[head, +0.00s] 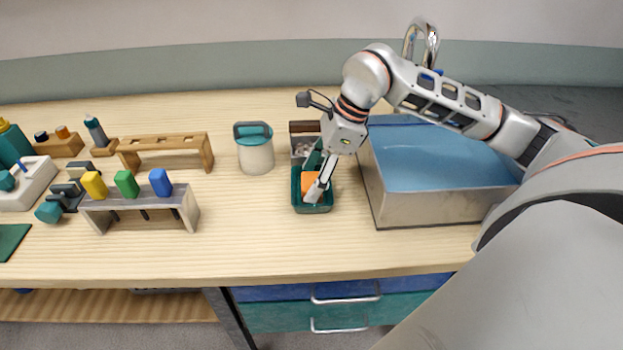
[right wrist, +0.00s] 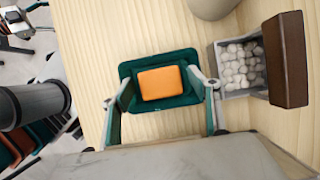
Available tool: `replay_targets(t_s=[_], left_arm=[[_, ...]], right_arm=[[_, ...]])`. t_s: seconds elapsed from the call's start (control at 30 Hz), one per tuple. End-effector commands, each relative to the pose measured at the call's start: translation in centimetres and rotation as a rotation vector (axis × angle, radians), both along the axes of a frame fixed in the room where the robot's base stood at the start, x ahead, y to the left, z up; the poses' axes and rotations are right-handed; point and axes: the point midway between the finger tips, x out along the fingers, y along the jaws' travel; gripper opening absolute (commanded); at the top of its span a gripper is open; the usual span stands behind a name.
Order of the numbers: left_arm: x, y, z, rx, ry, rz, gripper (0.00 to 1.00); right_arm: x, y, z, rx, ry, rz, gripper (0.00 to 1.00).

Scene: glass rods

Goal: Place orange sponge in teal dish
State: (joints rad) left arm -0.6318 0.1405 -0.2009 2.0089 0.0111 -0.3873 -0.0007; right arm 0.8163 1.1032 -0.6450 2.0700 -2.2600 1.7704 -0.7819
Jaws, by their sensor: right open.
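The orange sponge (right wrist: 161,83) lies inside the teal dish (right wrist: 188,61), as the right wrist view shows. In the head view the sponge (head: 309,181) is partly covered by my right gripper (head: 315,188), which reaches down over the dish (head: 314,209). In the right wrist view the open fingers of my right gripper (right wrist: 164,92) stand on either side of the sponge, with gaps between them and it. The fingertips are near the dish's left and right rims; I cannot tell if they touch them. My left gripper is not in view.
A water-filled basin (head: 445,211) stands to the right of the dish. A box of pale pebbles (right wrist: 230,85) with a brown side is close to the dish. A teal-lidded canister (head: 255,155) and wooden racks (head: 142,213) stand to the left. The table front is clear.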

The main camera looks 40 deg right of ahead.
Motion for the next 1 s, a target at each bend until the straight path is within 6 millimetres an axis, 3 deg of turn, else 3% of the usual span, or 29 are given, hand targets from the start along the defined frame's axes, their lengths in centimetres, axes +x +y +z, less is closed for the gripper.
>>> replay_targets(t_s=[0.3,0.5,0.7,1.0], left_arm=[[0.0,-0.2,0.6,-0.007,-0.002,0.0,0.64],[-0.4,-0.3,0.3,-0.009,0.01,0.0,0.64],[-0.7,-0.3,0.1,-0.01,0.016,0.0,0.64],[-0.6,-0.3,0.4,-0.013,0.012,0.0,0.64]], right_arm=[[-1.2,-2.2,6.2,-0.001,-0.006,-0.001,0.61],[-2.0,-3.2,9.0,-0.001,-0.003,-0.001,0.61],[-2.3,-3.6,10.2,0.001,0.0,0.001,0.61],[-2.4,-3.7,10.3,0.001,0.001,0.002,0.61]])
